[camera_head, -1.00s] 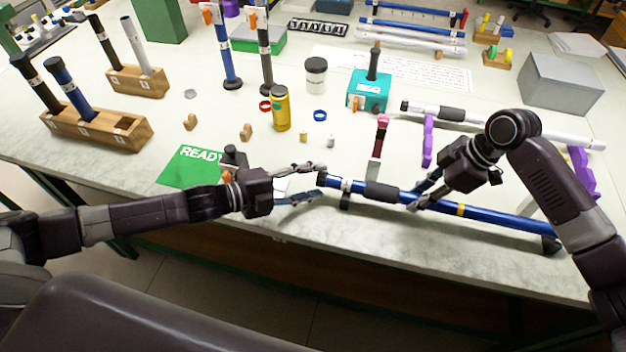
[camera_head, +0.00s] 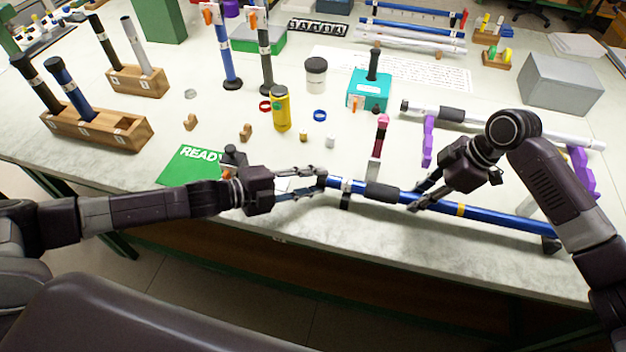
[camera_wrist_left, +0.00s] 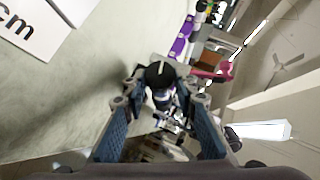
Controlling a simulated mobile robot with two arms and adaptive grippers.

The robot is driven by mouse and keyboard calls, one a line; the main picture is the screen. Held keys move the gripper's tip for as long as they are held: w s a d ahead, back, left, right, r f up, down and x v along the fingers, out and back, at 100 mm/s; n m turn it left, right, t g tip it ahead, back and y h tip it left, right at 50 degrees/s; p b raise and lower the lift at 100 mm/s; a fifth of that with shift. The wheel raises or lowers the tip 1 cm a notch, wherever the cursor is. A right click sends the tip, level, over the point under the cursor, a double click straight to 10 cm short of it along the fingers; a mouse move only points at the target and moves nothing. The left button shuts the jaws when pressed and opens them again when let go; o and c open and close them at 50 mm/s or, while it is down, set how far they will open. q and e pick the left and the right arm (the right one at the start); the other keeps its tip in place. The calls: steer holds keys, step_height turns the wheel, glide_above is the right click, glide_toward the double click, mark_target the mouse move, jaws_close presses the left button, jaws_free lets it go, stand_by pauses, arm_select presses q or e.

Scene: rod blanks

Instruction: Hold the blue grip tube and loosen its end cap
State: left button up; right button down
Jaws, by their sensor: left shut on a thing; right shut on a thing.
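The blue grip tube (camera_head: 490,217) lies along the front of the table, with a dark sleeve (camera_head: 382,192) around it and a yellow band to the right. My right gripper (camera_head: 416,199) is shut on the tube just right of the sleeve. My left gripper (camera_head: 319,180) is shut on the black end cap at the tube's left end. The fingers partly hide the cap in the head view. In the left wrist view the round black cap (camera_wrist_left: 160,74) sits between the two fingertips. Whether the cap is loose on the tube cannot be told.
A green READY mat (camera_head: 190,166) lies behind my left gripper. A white tube (camera_head: 510,127) rests on purple supports (camera_head: 428,142) further back. A yellow canister (camera_head: 281,110) stands mid-table. The table's front edge is close below the tube.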

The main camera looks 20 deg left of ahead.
arm_select(q)
steer(key=shift+d+r+n+g+y, duration=0.4)
steer(key=shift+n+g, duration=0.3)
steer(key=shift+g, duration=0.4)
arm_select(e)
steer(key=shift+a+r, duration=0.1)
steer(key=shift+a, duration=0.1)
arm_select(q)
steer(key=shift+a+g, duration=0.15)
steer(key=shift+g, duration=0.25)
steer(key=o, duration=1.2)
steer(key=shift+a+n, duration=0.15)
steer(key=shift+n, duration=0.15)
steer(key=shift+w+f, duration=0.1)
arm_select(e)
steer(key=shift+d, duration=0.1)
arm_select(q)
steer(key=shift+a, duration=0.1)
